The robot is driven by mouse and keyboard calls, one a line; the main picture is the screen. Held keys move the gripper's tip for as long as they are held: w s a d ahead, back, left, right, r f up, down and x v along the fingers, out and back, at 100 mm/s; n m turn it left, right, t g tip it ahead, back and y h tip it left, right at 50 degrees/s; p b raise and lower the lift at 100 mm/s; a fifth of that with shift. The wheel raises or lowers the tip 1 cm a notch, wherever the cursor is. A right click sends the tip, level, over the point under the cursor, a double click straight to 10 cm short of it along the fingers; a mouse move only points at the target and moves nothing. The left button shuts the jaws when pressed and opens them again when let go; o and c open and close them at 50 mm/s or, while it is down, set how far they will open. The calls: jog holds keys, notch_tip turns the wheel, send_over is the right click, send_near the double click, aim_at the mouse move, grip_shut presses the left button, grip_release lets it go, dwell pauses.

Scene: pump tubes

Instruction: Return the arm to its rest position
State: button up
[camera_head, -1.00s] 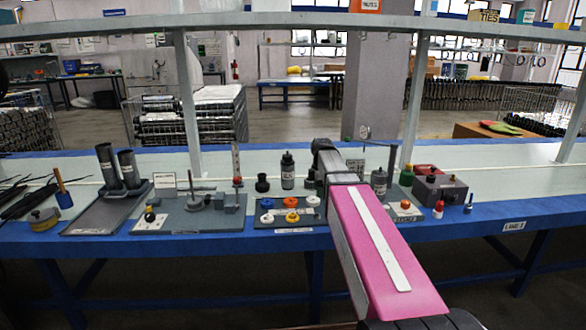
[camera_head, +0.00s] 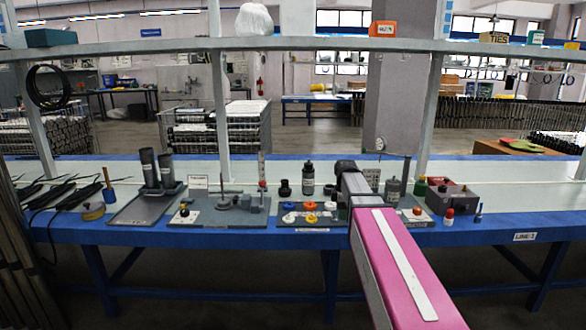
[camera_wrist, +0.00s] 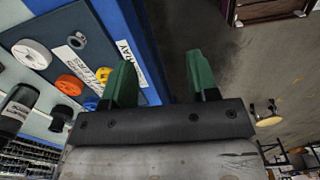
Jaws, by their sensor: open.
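My gripper (camera_wrist: 161,80) shows in the wrist view with its two green fingers apart and nothing between them. It is beside the blue edge of the workbench (camera_wrist: 122,20), with dark floor behind the right finger. In the head view my pink and black arm reaches toward the bench from the lower right and hides most of the gripper. A dark tray (camera_head: 293,222) with white, orange and yellow caps (camera_head: 310,206) lies just left of the arm. In the wrist view an orange cap (camera_wrist: 69,84) lies left of the fingers.
A black bottle (camera_head: 308,178) stands behind the caps. Two dark tubes (camera_head: 148,168) stand in a holder at left. A grey box (camera_head: 452,200) and small bottles are right of the arm. An overhead shelf (camera_head: 300,46) spans the bench. Floor in front is open.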

jog(key=s+f+m, duration=1.6)
jog(key=s+f, duration=0.3)
jog(key=s, duration=0.1)
jog(key=shift+s+a+m, duration=0.15)
jog(key=shift+a+m, duration=0.05)
jog(key=shift+m, duration=0.2)
